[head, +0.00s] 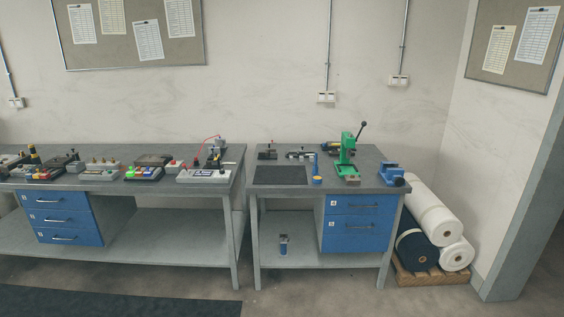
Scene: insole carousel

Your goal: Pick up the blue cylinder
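A slim upright blue cylinder (316,163) stands on the right workbench (275,188), between a dark mat and a green press. A short blue and orange piece (317,181) is at its foot; I cannot tell whether the two are joined. A small blue and grey can-like object (283,245) stands on the lower shelf of the same bench; its details are too small to tell. Neither of my grippers is in view.
The green lever press (347,155) and a blue vise (391,174) stand right of the cylinder. The dark mat (280,175) is bare. The left bench (215,165) carries several devices. White and dark rolls (432,215) lie on a pallet. Open floor lies in front.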

